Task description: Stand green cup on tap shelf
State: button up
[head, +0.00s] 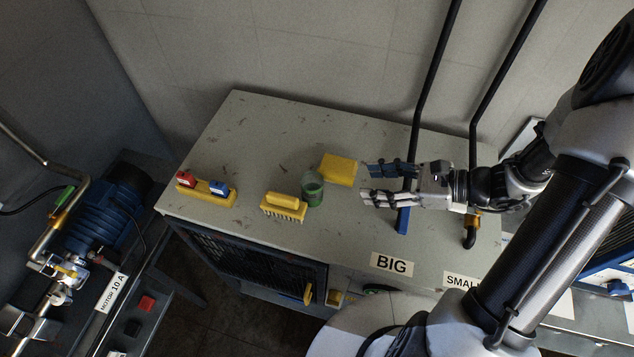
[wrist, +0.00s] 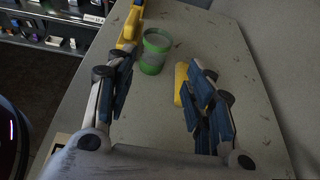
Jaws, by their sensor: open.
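The green cup (head: 312,190) stands upright on the grey cabinet top (head: 260,140), between a yellow brush and a yellow block. My gripper (head: 364,182) is open and empty to the right of the cup, its fingers pointing left towards it. In the wrist view the cup (wrist: 155,50) shows beyond the fingertips, in the gap between the fingers (wrist: 162,65) and nearer the left one. The cup is apart from the fingers in the head view. I cannot tell any surface apart as the tap shelf.
The yellow brush (head: 284,206) and yellow block (head: 339,169) stand close to the cup. A yellow holder (head: 206,192) with red and blue pieces is at left. Two dark pipes, one blue-ended (head: 403,220), come down at right near BIG (head: 391,263) and SMALL labels. The cabinet's back left is clear.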

send_near(309, 180)
jog(key=a, duration=0.2)
jog(key=a+r, duration=0.1)
jog(key=shift+s+a+b, duration=0.3)
jog(key=shift+b, duration=0.05)
jog(key=shift+r+x, duration=0.1)
jog(key=shift+x, duration=1.3)
jog(key=shift+r+x, duration=0.15)
jog(key=shift+x, duration=1.2)
jog(key=shift+a, duration=0.1)
jog(key=c, duration=0.6)
jog(key=shift+c, duration=0.2)
